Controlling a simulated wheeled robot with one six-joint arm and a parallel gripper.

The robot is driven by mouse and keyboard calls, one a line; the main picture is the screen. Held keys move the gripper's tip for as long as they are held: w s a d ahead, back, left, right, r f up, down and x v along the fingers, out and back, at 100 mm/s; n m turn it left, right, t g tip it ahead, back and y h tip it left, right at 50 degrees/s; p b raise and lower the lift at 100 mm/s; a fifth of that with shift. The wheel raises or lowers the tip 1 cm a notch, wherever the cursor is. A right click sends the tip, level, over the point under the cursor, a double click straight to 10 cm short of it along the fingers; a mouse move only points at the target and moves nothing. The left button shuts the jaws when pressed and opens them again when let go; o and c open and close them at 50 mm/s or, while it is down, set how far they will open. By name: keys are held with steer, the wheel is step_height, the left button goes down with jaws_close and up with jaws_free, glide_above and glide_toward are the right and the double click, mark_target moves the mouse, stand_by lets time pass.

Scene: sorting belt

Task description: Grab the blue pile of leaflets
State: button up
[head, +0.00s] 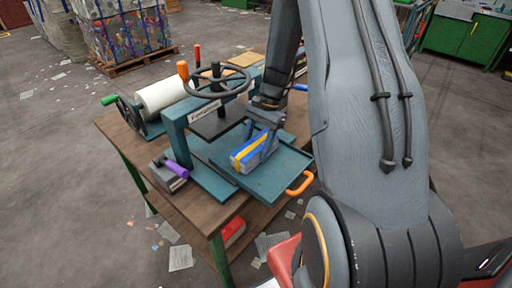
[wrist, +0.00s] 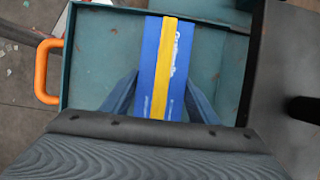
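The blue pile of leaflets (head: 254,150) has a yellow band along it and white print on its blue cover. In the head view it is over the teal tray (head: 275,182) of the press; I cannot tell whether it rests on the tray or is slightly raised. My gripper (head: 264,128) is above and around it. In the wrist view the pile (wrist: 165,65) lies between the two fingers of my gripper (wrist: 163,78). The fingertips appear to touch its two long sides. Its near end is hidden by my gripper's body.
The press has a black handwheel (head: 217,80) and a teal frame. An orange handle (head: 300,184) sticks out from the tray's front. A grey block with a purple handle (head: 175,170) and a white roll (head: 163,93) share the brown table. A dark plate (wrist: 290,80) borders the tray at right.

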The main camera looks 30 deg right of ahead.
steer(key=c, duration=0.9)
steer(key=shift+c, duration=0.2)
steer(key=shift+r, duration=0.2)
